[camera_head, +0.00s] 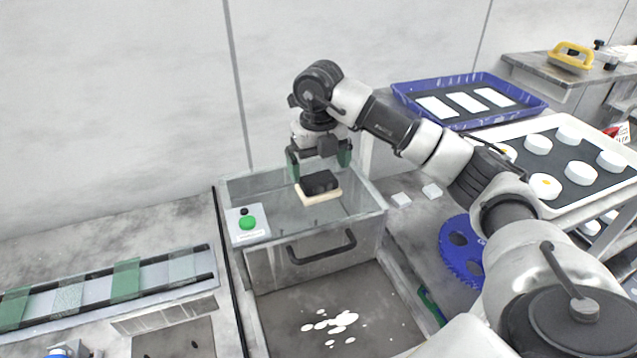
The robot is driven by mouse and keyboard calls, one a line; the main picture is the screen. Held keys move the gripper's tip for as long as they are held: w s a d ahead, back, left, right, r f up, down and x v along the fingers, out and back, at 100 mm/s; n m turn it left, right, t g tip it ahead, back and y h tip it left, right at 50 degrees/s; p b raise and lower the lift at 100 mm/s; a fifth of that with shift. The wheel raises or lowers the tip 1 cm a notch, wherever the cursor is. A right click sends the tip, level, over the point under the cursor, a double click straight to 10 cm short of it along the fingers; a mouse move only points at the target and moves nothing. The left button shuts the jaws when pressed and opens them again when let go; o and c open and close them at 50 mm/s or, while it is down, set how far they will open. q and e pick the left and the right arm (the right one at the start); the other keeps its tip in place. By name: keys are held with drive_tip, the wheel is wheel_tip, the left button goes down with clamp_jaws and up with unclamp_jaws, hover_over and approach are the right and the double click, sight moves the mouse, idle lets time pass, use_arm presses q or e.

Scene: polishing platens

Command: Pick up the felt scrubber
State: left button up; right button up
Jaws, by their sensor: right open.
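The felt scrubber, a cream pad (318,197) with a black handle block (319,182) on top, shows just below my right gripper, over the open metal-and-glass box (316,241). My right gripper (320,170) points down with its green-tipped fingers apart, one to the left and one to the right above the black block. I cannot tell whether the fingers touch the block. The left gripper does not show.
A control plate with a green button (247,222) sits at the box's left corner. A blue tray (468,124) and a tray of white round pieces (578,209) stand right. A blue toothed disc (460,250) lies below them. A strip rail (125,278) is at the left.

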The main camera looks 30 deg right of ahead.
sight(318, 178)
wheel_tip(318, 178, down, 4)
drive_tip(key=shift+a+r+p, duration=0.1)
drive_tip(key=shift+p, duration=0.75)
drive_tip(key=shift+f, duration=0.45)
drive_tip(key=c, duration=0.7)
drive_tip(key=shift+r, duration=0.1)
drive_tip(key=shift+r+b, duration=0.35)
drive_tip(key=shift+r, duration=0.1)
wheel_tip(318, 178, up, 2)
drive_tip(key=shift+w+r+b, duration=0.1)
drive_tip(key=shift+r+b, duration=0.15)
drive_tip(key=shift+b, duration=0.4)
drive_tip(key=s+d+r+b, duration=0.2)
drive_tip(key=s+d+r, duration=0.5)
drive_tip(key=s+d, duration=0.1)
drive_tip(key=shift+d+r, duration=0.25)
drive_tip(key=shift+d, duration=0.1)
